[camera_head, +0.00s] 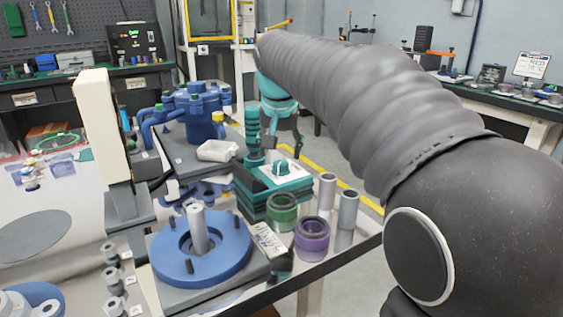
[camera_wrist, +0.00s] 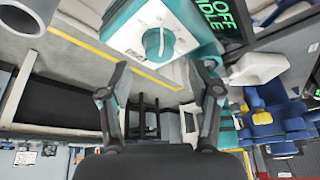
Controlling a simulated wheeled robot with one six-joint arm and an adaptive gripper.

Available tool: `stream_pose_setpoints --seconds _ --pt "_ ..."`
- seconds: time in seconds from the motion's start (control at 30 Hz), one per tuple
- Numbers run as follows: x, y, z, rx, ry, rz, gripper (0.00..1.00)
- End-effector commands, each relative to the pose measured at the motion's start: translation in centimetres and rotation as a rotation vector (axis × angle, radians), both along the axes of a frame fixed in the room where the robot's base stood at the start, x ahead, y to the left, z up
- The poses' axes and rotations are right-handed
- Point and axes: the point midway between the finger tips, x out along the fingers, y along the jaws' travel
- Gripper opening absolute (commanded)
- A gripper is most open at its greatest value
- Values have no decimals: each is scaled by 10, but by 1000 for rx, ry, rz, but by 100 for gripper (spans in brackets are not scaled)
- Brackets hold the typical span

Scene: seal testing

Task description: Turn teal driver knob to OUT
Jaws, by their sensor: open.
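The teal driver knob (camera_wrist: 158,43) sits on a white dial plate (camera_wrist: 178,28) with small marks too small to read. In the head view the knob (camera_head: 281,168) is on top of the teal driver box (camera_head: 290,197). My gripper (camera_wrist: 160,72) is open and empty, its two fingers spread on either side below the knob in the wrist view and apart from it. In the head view my gripper (camera_head: 291,143) hangs above and behind the box, partly hidden by my arm.
A ribbed teal column (camera_head: 253,128) stands behind the box. Green (camera_head: 282,214) and purple (camera_head: 312,236) rings and grey cylinders (camera_head: 348,210) stand close in front. A blue flange (camera_head: 200,258) lies left.

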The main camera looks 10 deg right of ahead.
Motion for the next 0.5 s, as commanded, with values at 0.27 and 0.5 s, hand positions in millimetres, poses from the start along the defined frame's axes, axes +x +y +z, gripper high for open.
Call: stream_pose_setpoints --seconds 0.27,0.5 --pt "13 -5 -33 0 0 -2 63" --pt "16 -6 -40 0 0 -3 63"
